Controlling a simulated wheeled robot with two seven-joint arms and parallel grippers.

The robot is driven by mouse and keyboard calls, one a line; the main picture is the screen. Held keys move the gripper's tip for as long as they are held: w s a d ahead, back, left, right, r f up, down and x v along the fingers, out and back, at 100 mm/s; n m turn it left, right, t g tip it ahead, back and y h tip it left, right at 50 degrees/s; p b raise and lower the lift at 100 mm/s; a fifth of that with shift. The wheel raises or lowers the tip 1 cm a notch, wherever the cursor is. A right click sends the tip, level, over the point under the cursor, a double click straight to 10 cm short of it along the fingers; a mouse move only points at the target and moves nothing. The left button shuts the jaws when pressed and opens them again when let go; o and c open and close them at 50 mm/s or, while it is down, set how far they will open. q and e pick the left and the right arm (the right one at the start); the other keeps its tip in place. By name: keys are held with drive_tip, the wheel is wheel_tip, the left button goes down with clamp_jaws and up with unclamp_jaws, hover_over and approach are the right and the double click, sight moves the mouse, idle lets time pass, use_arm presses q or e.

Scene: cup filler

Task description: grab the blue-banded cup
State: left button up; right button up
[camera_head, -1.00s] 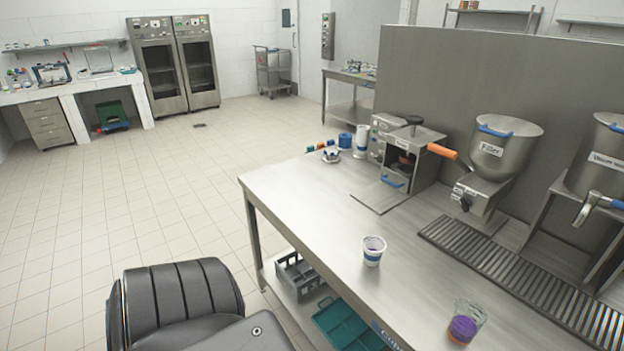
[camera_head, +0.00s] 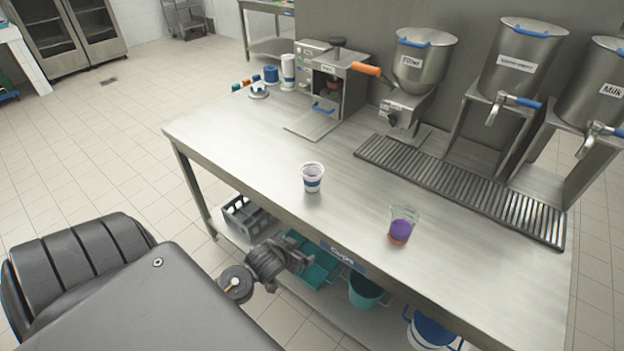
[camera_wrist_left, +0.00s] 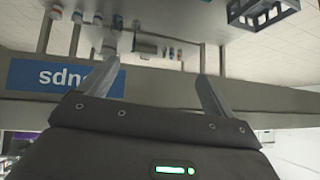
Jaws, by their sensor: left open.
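That view appears upside down and faces the table's edge and blue sign. My right gripper is not in view.
The table's front edge, with a blue sign (camera_head: 343,256), lies between gripper and cup. A grey crate (camera_head: 247,217) and teal bin (camera_head: 366,291) are on the lower shelf. A sealing machine (camera_head: 338,85), filler hopper (camera_head: 421,62) and drip grate (camera_head: 460,185) stand behind. Tabletop around the cup is clear.

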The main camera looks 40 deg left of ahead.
use_arm(q)
wheel_tip(320, 180, up, 10)
drive_tip(key=t, duration=0.2)
drive_tip(key=n+t+y, duration=0.1)
drive_tip(key=t, duration=0.2)
approach(307, 178)
drive_tip(key=x, duration=0.3)
drive_tip(key=shift+w+f, duration=0.1)
drive_tip(key=shift+p+x, duration=0.35)
drive_tip(key=shift+x, duration=2.4)
drive_tip(key=shift+w+a+n+p, duration=0.1)
drive_tip(key=shift+w+n+p, duration=0.2)
drive_tip(key=shift+w, duration=0.1)
drive_tip(key=p+x, duration=0.1)
drive_tip(key=x, duration=0.3)
drive_tip(key=shift+w+a+f, duration=0.1)
drive_tip(key=shift+w+f, duration=0.05)
drive_tip(key=shift+f, duration=0.05)
drive_tip(key=c, duration=1.2)
drive_tip(key=shift+o, duration=0.2)
